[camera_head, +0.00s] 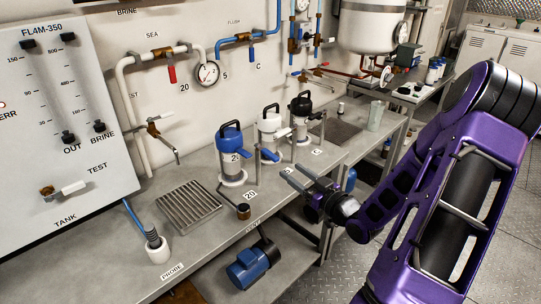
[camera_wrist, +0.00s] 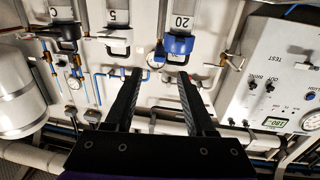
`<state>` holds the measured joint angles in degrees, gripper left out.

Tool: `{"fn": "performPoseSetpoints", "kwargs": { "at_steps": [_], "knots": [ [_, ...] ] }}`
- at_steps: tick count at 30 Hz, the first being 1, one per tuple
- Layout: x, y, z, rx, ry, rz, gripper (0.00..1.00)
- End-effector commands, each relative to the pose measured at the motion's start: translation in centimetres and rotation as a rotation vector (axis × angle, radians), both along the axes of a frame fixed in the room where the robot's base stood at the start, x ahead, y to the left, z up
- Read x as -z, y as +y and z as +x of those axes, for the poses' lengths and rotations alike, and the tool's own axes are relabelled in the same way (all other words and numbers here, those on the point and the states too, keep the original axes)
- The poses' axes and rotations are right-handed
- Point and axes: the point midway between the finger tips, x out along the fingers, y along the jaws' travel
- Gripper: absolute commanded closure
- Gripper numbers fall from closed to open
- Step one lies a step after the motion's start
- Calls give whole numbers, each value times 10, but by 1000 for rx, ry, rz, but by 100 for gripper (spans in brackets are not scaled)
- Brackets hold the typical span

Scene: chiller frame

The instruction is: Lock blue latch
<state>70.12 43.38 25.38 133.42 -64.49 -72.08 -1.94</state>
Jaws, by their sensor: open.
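A canister with a blue lid (camera_head: 230,140) stands upright on the bench, marked 20, and it also shows upside down in the wrist view (camera_wrist: 180,46). My gripper (camera_head: 292,174) is in front of the bench edge, to the right of and a little lower in the picture than the blue lever. Its two fingers (camera_wrist: 158,78) are apart, with nothing between them, and do not appear to touch the lever.
A white-lidded canister (camera_head: 270,122) and a black-lidded canister (camera_head: 301,105) stand behind in a row, with levers beside them. A grate (camera_head: 188,206) lies left. A blue motor (camera_head: 250,268) sits on the lower shelf.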

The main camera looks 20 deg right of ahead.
Motion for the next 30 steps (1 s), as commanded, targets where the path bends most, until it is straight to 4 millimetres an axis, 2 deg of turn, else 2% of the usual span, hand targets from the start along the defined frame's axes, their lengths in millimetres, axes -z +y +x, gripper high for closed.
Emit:
{"fn": "performPoseSetpoints", "kwargs": {
  "at_steps": [1,9,15,21,29,30],
  "knots": [
    [0,3,12,-3,0,-1,45],
    [0,16,68,-2,0,-1,45],
    [0,22,97,-1,0,-1,45],
    [0,24,109,1,2,-1,45],
    [0,24,110,1,2,-1,45],
    [0,24,110,1,2,-1,52]
  ]
}}
